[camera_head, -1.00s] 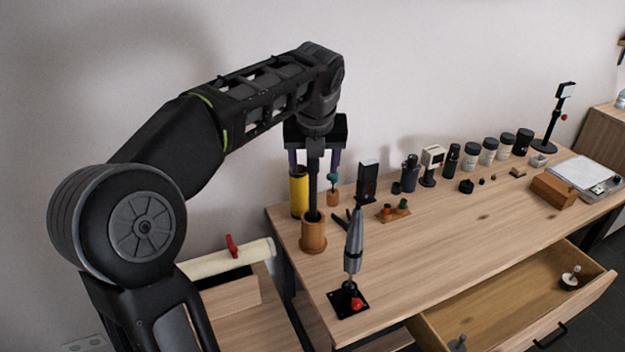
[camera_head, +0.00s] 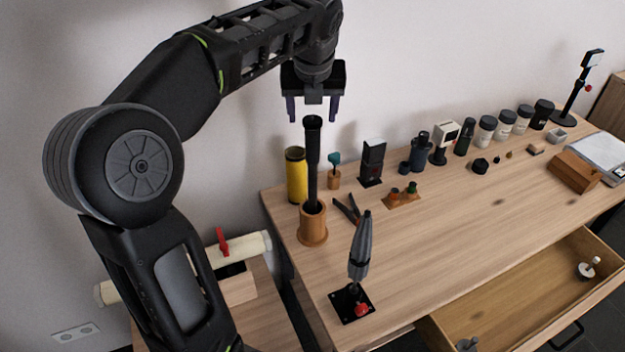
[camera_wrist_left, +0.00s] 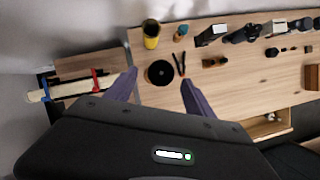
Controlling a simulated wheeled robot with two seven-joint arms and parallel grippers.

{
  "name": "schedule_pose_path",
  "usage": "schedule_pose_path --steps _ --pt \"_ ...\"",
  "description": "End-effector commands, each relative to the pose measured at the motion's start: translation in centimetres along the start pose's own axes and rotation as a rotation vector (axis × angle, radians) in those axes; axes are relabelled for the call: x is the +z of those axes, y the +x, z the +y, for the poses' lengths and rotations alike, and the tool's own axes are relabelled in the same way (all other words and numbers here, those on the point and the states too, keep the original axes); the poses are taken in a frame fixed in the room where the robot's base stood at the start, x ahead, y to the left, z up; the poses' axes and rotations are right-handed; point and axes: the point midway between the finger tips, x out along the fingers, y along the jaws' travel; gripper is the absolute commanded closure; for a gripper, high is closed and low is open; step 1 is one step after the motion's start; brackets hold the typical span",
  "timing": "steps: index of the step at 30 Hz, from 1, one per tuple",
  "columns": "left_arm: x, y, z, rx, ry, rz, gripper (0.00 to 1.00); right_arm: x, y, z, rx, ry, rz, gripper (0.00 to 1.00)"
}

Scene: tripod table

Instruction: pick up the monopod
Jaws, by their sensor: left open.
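The monopod, a black upright pole (camera_head: 312,165), stands in a round wooden holder (camera_head: 313,226) near the table's left end. My left gripper (camera_head: 312,112) is open and empty just above the pole's top, pointing down with one finger to either side. In the left wrist view the gripper's two purple fingers (camera_wrist_left: 158,80) are spread apart. The monopod's dark round top (camera_wrist_left: 159,73) shows near the gap between them, seen from above. The wooden holder is mostly hidden there. My right gripper is not in view.
A yellow cylinder (camera_head: 296,178) stands close behind the holder, and a small teal-topped item (camera_head: 334,172) is to its right. Dark pliers-like handles (camera_head: 347,208) lie beside it. A grey pointed tool on a black base (camera_head: 360,255) stands in front. The open drawer (camera_head: 530,290) juts out at right.

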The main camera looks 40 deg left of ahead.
Motion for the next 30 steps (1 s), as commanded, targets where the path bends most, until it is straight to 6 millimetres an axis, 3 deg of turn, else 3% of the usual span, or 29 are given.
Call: schedule_pose_path --steps 6,18,30 --pt "0.0 2.1 0.1 0.002 -0.001 0.002 0.38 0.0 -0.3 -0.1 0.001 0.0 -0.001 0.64" --pt "0.1 2.8 0.0 0.001 0.0 0.002 0.38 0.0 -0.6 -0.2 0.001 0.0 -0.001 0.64" --pt "0.1 7.5 -0.1 0.001 0.0 0.002 0.38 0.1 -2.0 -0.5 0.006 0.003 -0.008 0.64"
